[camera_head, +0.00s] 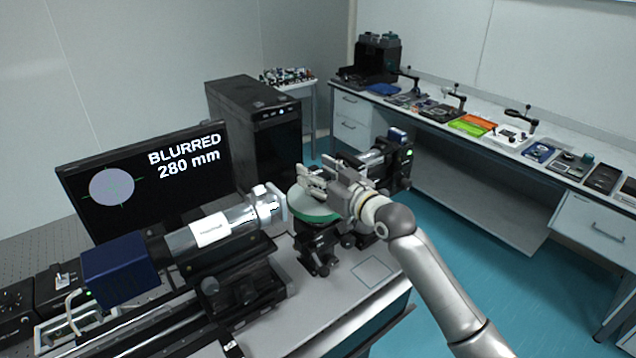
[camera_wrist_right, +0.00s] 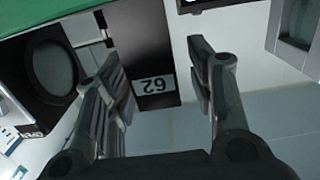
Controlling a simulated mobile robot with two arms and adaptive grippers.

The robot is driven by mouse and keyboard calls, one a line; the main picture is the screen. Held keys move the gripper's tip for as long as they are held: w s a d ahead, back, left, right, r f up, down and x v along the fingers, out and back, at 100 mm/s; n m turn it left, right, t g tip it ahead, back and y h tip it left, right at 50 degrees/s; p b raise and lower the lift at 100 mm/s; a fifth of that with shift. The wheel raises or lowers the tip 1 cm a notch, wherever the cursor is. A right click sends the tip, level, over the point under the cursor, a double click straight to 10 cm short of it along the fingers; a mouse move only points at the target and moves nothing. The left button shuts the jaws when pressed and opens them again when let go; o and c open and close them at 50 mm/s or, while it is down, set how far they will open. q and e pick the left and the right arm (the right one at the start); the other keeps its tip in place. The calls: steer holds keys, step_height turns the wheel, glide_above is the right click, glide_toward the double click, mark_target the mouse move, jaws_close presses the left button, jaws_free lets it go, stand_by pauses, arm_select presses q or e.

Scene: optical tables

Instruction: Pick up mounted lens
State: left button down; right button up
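My right gripper (camera_head: 311,182) is over a pale disc with a green rim (camera_head: 318,215) on the optical table, at the right end of the instrument. In the right wrist view my right gripper (camera_wrist_right: 155,65) is open, with its two fingers well apart and nothing clamped. A dark plate with a number label (camera_wrist_right: 150,60) shows in the gap beyond the fingers. A black mount with a round lens-like opening (camera_wrist_right: 45,68) is left of the left finger. I cannot tell for sure which piece is the mounted lens. My left gripper is not in view.
A monitor (camera_head: 150,180) reads "BLURRED 280 mm". A silver cylinder (camera_head: 212,230) with a blue block (camera_head: 120,268) lies along the rail on the left. A black cabinet (camera_head: 252,130) stands behind. The right bench (camera_head: 575,178) holds several tools.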

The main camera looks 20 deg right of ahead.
mark_target(319, 173)
jaws_close()
steer(key=shift+r, duration=0.1)
steer(key=shift+r+b, duration=0.4)
steer(key=r, duration=0.1)
steer(key=r+b, duration=0.1)
steer(key=shift+s+r, duration=0.25)
steer(key=shift+r, duration=0.15)
steer(key=s+r+b, duration=0.4)
steer(key=s+r, duration=0.5)
steer(key=s, duration=0.4)
steer(key=shift+s+d, duration=0.25)
steer(key=shift+d, duration=0.05)
